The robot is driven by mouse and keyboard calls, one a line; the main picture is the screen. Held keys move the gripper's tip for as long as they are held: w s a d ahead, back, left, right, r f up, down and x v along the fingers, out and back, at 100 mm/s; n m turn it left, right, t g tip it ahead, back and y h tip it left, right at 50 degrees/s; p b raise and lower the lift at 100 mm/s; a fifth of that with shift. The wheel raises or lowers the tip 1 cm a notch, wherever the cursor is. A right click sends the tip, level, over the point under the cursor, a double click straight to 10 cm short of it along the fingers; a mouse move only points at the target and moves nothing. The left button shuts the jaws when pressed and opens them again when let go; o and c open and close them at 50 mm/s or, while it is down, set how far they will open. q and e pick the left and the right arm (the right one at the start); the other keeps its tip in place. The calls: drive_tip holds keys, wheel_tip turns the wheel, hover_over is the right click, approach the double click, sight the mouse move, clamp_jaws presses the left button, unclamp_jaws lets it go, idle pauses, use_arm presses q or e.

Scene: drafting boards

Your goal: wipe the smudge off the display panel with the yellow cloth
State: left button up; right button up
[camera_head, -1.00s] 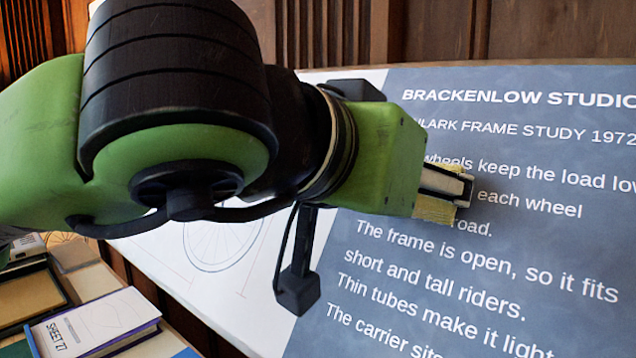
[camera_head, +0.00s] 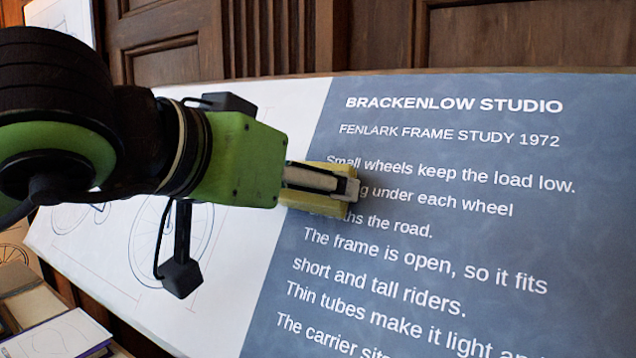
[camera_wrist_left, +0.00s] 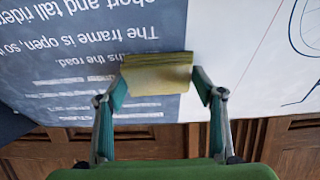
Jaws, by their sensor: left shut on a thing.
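The display panel (camera_head: 430,240) is a tilted board with a grey-blue text area on the right and a white drawing area on the left. My left gripper (camera_head: 345,187) is shut on the yellow cloth (camera_head: 325,208), at the left edge of the text. The cloth appears to lie against the panel, covering the starts of the second and third body lines. In the left wrist view the folded cloth (camera_wrist_left: 157,80) sits between the two fingers of the gripper (camera_wrist_left: 160,92). I see no smudge on the uncovered panel; any mark under the cloth or arm is hidden. My right gripper is out of view.
Wooden panelling (camera_head: 480,35) stands behind the panel's upper edge. A booklet (camera_head: 60,335) and other flat items lie at the lower left. My left arm covers part of the bicycle drawing. The text area right of the gripper is unobstructed.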

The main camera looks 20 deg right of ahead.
use_arm(q)
drive_tip(key=shift+w+a+f, duration=0.1)
drive_tip(key=shift+w+a, duration=0.25)
drive_tip(key=shift+w, duration=0.05)
drive_tip(key=shift+s, duration=0.1)
drive_tip(key=shift+s+a+r, duration=0.25)
drive_tip(key=shift+a+r, duration=0.1)
drive_tip(key=shift+r, duration=0.2)
drive_tip(key=shift+s+a+r+p, duration=0.5)
drive_tip(key=shift+s+a+r, duration=0.75)
drive_tip(key=shift+a, duration=0.2)
drive_tip(key=shift+s+a+r+p, duration=0.35)
drive_tip(key=shift+s+a+r, duration=0.5)
drive_tip(key=shift+a, duration=0.15)
